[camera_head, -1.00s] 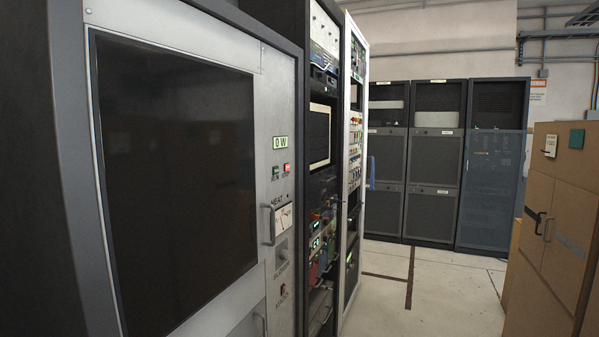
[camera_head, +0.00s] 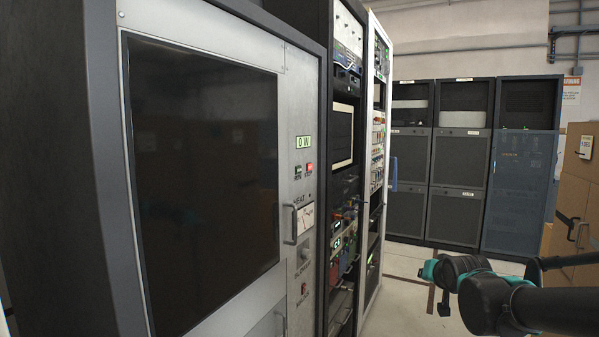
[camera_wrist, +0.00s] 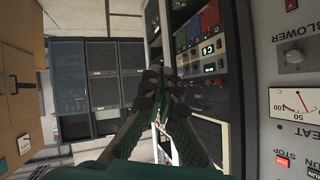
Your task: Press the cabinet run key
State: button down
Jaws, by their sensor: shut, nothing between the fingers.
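Below the keys are a heat meter (camera_head: 305,219), a handle (camera_head: 290,225) and a blower knob (camera_head: 306,253). Open equipment racks (camera_head: 345,120) stand beyond. Cardboard boxes (camera_head: 580,190) line the right. The aisle floor between is free except for my arm.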

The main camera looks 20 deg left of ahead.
aim_at(299, 170)
jog(key=w+a+r+t+y, duration=0.2)
jog(key=a+r+y, duration=0.6)
jog(key=a+r, duration=1.8)
jog(key=shift+w+a+r+n+t+y, duration=0.2)
jog(key=shift+a+n+t+y, duration=0.15)
jog(key=shift+a+t, duration=0.45)
jog(key=shift+a, duration=0.1)
jog(key=a, duration=0.8)
jog(key=shift+w+a, duration=0.25)
jog(key=shift+w, duration=0.15)
jog(key=shift+a, duration=0.1)
jog(key=shift+a, duration=0.3)
